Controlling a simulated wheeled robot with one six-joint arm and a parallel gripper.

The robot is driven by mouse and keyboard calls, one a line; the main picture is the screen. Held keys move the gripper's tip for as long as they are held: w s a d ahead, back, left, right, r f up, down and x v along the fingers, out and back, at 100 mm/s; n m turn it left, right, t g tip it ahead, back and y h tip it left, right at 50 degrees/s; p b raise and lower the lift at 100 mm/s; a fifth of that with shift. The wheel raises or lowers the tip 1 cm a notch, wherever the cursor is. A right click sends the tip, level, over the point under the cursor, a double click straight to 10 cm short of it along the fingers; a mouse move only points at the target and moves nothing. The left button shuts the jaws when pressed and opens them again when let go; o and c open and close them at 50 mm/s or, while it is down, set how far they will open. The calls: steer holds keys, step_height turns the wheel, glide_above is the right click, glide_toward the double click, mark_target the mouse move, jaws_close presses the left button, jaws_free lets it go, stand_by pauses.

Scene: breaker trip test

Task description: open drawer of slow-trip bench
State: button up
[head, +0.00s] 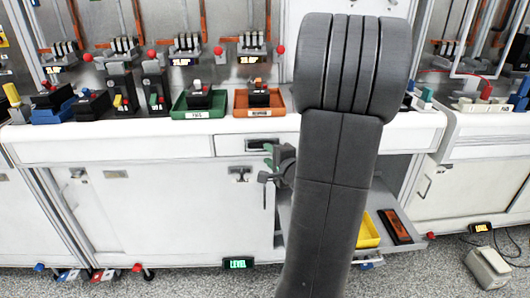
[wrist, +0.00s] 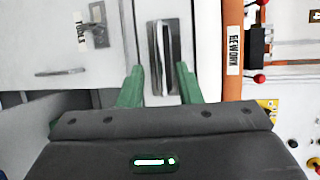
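The drawer (head: 228,146) is a white front with a dark recessed handle (head: 260,145), set under the worktop of the middle bench. Its front looks flush, so it appears shut. In the wrist view the handle (wrist: 163,50) is a grey plate with a dark slot and a light bar. My gripper (head: 269,156) is just in front of the handle. Its green fingers (wrist: 159,86) are apart, one on each side of the lower end of the handle plate, with nothing held. I cannot tell whether they touch the drawer. My arm hides the right part of the bench front.
A green tray (head: 200,112) and an orange REWORK tray (head: 240,111) stand on the worktop above, with several breakers to their left. A cupboard door (head: 175,215) is below left. A low shelf with a yellow bin (head: 367,232) sticks out at lower right.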

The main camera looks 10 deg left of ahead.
steer(key=x, duration=0.3)
steer(key=shift+w+a, duration=0.1)
steer(key=shift+w, duration=0.05)
jaws_close()
